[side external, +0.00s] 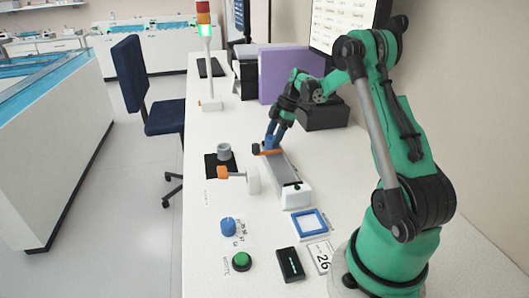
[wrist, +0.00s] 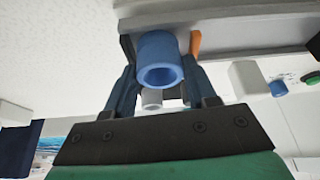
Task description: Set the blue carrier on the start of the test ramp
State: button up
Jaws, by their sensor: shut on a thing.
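The blue carrier (wrist: 160,58) is a short, hollow cylinder. In the wrist view it sits between the two fingers of my gripper (wrist: 160,72), which is shut on it, with its open end facing the camera. In the side view my gripper (side external: 276,132) is at the far end of the test ramp (side external: 284,176), and the carrier (side external: 271,140) shows small and partly covered by the fingers. The ramp is white with a grey channel and an orange bar (side external: 270,152) across its far end. The carrier is right by this bar; whether it touches the ramp I cannot tell.
A grey cylinder (side external: 224,152) stands on a black pad left of the ramp, near an orange-ended white fitting (side external: 252,180). In front are a blue square frame (side external: 309,223), blue knob (side external: 228,226), green button (side external: 242,261) and black device (side external: 290,263). A purple panel (side external: 285,75) stands behind.

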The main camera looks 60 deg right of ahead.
jog(key=shift+f, duration=0.15)
jog(key=o, duration=1.2)
jog(key=shift+c, duration=0.2)
jog(key=shift+s, duration=0.1)
jog(key=v, duration=0.5)
jog(key=shift+d+r, duration=0.1)
jog(key=shift+r, duration=0.3)
